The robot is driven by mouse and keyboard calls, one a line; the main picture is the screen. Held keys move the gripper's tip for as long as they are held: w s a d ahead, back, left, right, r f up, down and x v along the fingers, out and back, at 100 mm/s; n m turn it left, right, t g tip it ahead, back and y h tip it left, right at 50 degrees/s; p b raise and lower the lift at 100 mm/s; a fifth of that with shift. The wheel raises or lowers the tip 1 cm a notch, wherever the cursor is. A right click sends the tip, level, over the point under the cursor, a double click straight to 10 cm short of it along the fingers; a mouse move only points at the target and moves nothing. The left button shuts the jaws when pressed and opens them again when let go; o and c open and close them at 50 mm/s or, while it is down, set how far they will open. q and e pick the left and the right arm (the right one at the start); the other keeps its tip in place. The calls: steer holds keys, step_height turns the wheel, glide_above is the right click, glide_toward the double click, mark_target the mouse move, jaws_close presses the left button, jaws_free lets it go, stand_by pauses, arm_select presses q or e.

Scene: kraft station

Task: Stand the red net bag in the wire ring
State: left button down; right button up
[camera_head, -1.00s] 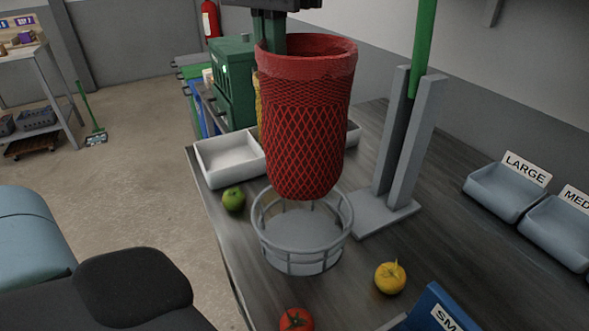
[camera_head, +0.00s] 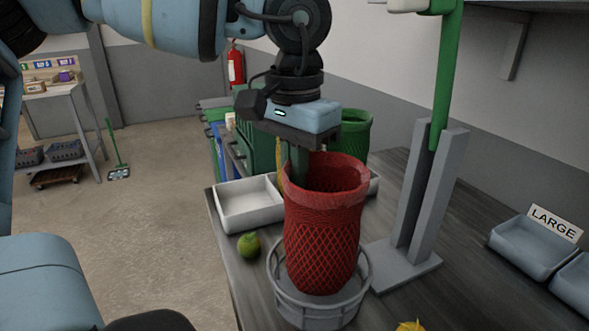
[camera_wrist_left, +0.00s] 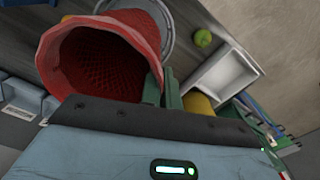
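The red net bag (camera_head: 320,235) stands upright, mouth up, at the wire ring (camera_head: 278,290). Its lower end is within the ring's outline in the head view; I cannot tell whether it touches the ring's floor. My left gripper (camera_head: 299,165) is at the bag's rim on the far left side, its green fingers closed on the rim. The left wrist view shows the bag's open mouth (camera_wrist_left: 85,60) close by, with a green finger beside the rim and part of the ring (camera_wrist_left: 160,12) beyond. My right gripper is not in view.
A green net bag (camera_head: 355,132) stands behind. A white tray (camera_head: 248,212) and a green fruit (camera_head: 249,245) are left of the ring. A grey stand (camera_head: 408,262) with a green post (camera_head: 446,80) is close on the right. A LARGE bin (camera_head: 530,252) is farther right.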

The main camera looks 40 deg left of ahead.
arm_select(q)
steer(key=shift+f, duration=0.4)
steer(key=shift+f+b, duration=0.2)
steer(key=shift+b, duration=0.2)
steer(key=c, duration=1.6)
jaws_free()
steer(key=shift+c, duration=0.2)
steer(key=shift+r, duration=0.15)
